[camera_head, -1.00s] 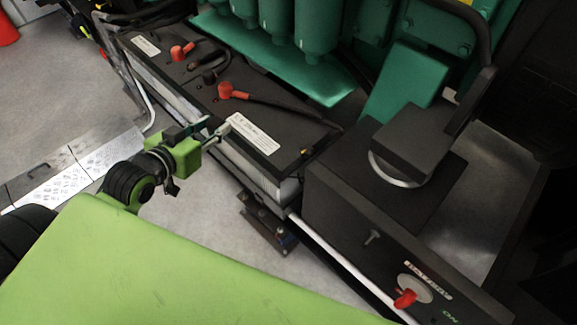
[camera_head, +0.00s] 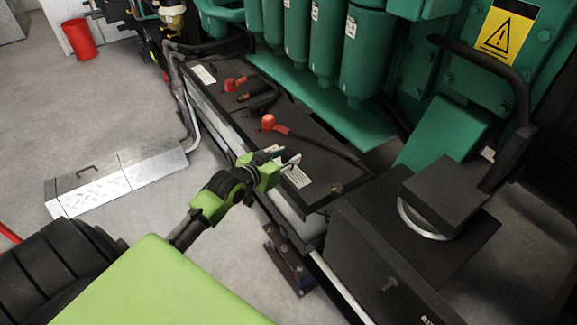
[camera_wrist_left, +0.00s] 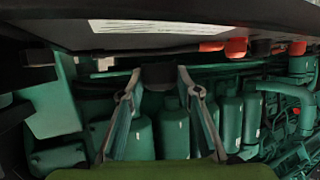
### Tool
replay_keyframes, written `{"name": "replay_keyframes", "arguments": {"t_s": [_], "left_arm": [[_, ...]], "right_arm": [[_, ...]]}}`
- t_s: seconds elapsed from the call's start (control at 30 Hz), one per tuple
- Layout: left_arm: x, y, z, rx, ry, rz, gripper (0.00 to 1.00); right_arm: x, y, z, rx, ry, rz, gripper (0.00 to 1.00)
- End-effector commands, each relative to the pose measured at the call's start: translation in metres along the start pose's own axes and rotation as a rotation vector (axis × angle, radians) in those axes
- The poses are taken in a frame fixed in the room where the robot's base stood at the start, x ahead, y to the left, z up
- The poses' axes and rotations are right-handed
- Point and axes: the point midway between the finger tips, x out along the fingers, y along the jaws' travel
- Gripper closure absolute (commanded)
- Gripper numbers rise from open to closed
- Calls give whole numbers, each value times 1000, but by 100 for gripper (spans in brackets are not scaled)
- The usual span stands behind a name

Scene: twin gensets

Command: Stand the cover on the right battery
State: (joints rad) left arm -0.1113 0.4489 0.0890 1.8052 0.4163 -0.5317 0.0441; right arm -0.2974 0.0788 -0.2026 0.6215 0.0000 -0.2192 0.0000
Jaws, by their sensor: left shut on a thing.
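The right battery (camera_head: 325,158) has a black top with a white label, a red terminal boot (camera_head: 268,122) and a dark lead. My left gripper (camera_head: 289,160) is over the front part of this top, beside the label. In the left wrist view, its fingers (camera_wrist_left: 160,85) are shut on a small dark piece (camera_wrist_left: 160,75). I cannot tell whether this piece is the cover, or whether it touches the battery. The label and red boots show along the top of that view. My right gripper is not in view.
Green engine cylinders (camera_head: 365,60) stand behind the batteries. The grey floor between is clear.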

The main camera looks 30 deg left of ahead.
Motion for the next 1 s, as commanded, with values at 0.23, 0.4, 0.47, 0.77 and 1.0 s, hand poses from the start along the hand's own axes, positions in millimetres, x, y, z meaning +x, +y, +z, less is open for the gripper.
{"name": "replay_keyframes", "arguments": {"t_s": [0.23,0.4,0.47,0.77,1.0], "left_arm": [[20,0,14,-1,-2,0,83],[27,1,35,0,0,1,83],[28,1,37,0,0,0,83],[29,0,39,1,1,0,83],[29,0,40,1,1,0,52]], "right_arm": [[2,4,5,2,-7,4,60],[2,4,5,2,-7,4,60],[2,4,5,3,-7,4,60],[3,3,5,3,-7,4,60],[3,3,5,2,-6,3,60]]}}
